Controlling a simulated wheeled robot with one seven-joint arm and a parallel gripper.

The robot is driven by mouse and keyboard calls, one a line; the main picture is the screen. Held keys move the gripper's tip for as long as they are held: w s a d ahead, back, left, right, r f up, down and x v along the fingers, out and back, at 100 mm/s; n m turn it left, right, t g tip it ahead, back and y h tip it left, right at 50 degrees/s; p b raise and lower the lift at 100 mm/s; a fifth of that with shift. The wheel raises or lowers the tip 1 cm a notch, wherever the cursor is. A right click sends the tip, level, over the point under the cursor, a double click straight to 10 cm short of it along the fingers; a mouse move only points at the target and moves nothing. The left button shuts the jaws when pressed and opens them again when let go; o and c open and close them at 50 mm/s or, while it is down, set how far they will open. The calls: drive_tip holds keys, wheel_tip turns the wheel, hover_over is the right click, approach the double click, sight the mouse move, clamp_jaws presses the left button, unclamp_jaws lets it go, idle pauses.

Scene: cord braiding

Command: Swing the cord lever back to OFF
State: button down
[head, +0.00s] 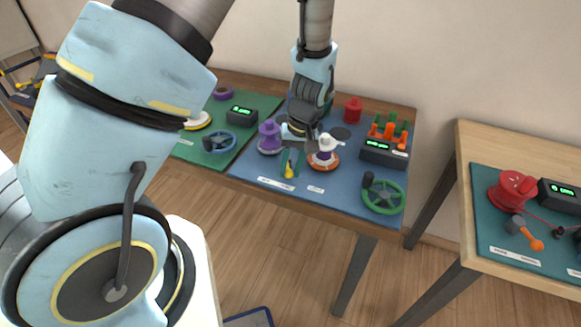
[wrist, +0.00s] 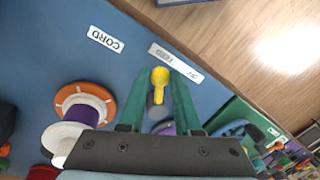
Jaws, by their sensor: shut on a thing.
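The cord lever (wrist: 160,78) has a yellow knob on a dark pivot and lies on the blue board's front part. In the head view its yellow knob (head: 289,171) shows low between the teal fingers. My gripper (wrist: 161,82) has one finger on each side of the lever and is shut on it. My gripper in the head view (head: 292,164) points down at the board. A long white label (wrist: 176,62) lies just beyond the knob, which is near the label's left end in the wrist view. Its lettering is hard to read.
A white-and-orange spool (head: 325,152) stands close right of my gripper, and a purple spool (head: 269,136) close left. A green handwheel (head: 382,196) and a dark box with coloured pegs (head: 384,151) are farther right.

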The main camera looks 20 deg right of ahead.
sight(268, 174)
drive_tip(key=shift+a, duration=0.1)
drive_tip(key=m, duration=0.1)
drive_tip(key=a+m+b, duration=0.1)
drive_tip(key=shift+w+a+m+t, duration=0.1)
drive_tip(key=shift+w+m+t, duration=0.05)
drive_tip(key=shift+m+t, duration=0.2)
drive_tip(key=m, duration=0.2)
drive_tip(key=w+a+m+b, duration=0.1)
drive_tip(key=shift+a+m+t+h, duration=0.25)
drive_tip(key=shift+m+h, duration=0.05)
drive_tip(key=shift+m, duration=0.05)
drive_tip(key=m, duration=0.1)
drive_tip(key=w+a+m, duration=0.1)
drive_tip(key=m, duration=0.1)
drive_tip(key=shift+w+h+b, duration=0.1)
drive_tip(key=shift+h+b, duration=0.2)
drive_tip(key=shift+b, duration=0.1)
drive_tip(key=shift+w+a+m+t+h, duration=0.2)
drive_tip(key=shift+w+m, duration=0.15)
drive_tip(key=shift+m, duration=0.5)
drive_tip(key=shift+w+a+m+t+h, duration=0.15)
drive_tip(key=shift+w+m, duration=0.15)
drive_tip(key=shift+m, duration=0.55)
drive_tip(key=c, duration=0.6)
unclamp_jaws()
drive_tip(key=shift+c, duration=0.2)
